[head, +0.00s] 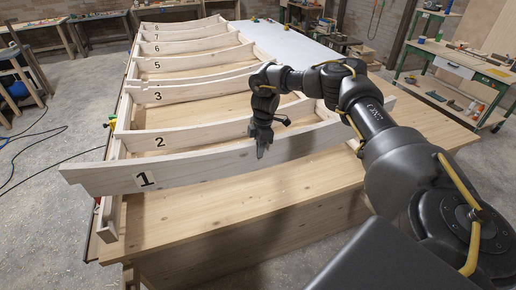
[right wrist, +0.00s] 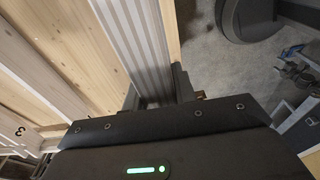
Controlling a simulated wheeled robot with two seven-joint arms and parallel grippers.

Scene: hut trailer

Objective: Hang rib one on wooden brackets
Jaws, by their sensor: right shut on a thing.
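Rib one (head: 205,163) is a long pale board marked 1, lying crosswise over the near end of the wooden frame. My right gripper (head: 263,147) points down and is shut on it a little right of its middle. In the right wrist view the rib (right wrist: 146,45) runs up between the fingers (right wrist: 155,92). Its left end sticks out past the left side rail (head: 112,215); its right end passes behind my right arm. I cannot make out the brackets, nor tell whether the rib touches the rails. My left gripper is not in view.
Rib two (head: 185,137) lies just behind rib one, with several more numbered ribs beyond. The wooden deck (head: 230,205) in front is clear. A green workbench (head: 455,68) stands at right, a stool (head: 20,75) at far left. Cables (head: 45,135) lie on the floor.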

